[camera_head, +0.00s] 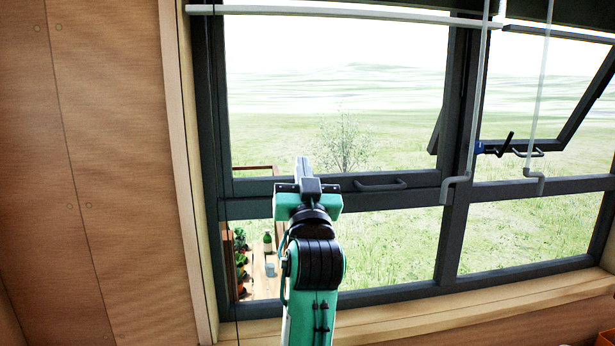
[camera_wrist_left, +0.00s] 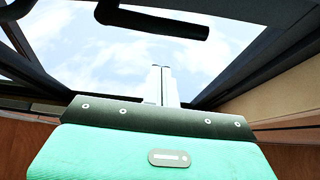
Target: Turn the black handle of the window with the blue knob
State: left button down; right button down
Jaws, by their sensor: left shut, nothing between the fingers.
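The right window (camera_head: 567,109) is tilted open, its frame leaning out of line with the fixed frame. A small blue knob (camera_head: 479,148) sits at its lower left, with a black handle (camera_head: 528,153) beside it on the right. The left window (camera_head: 300,184) looks closed and has its own black handle (camera_head: 380,186) on its bottom rail. My left gripper (camera_head: 302,168) is shut and empty, in front of the left window, left of that handle and well apart from the blue knob. In the left wrist view, its closed fingers (camera_wrist_left: 160,82) point up, below a dark handle (camera_wrist_left: 155,20). My right gripper is out of view.
White rods (camera_head: 478,95) with crank ends hang in front of the right window. A wooden wall (camera_head: 105,170) stands at the left. A wooden sill (camera_head: 470,309) runs below the windows. Potted plants (camera_head: 240,265) show through the lower left glass.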

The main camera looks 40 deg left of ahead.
pick_arm(q)
jog(key=shift+a+f+p, duration=0.15)
jog(key=shift+f, duration=0.9)
jog(key=shift+a+f+p, duration=0.1)
jog(key=shift+f+p, duration=0.05)
jog(key=shift+f, duration=0.85)
jog(key=f+n+g+b, duration=0.1)
jog(key=n+b, duration=0.1)
jog(key=b, duration=0.1)
jog(key=shift+f+y+b, duration=0.15)
jog(key=shift+y+b, duration=0.25)
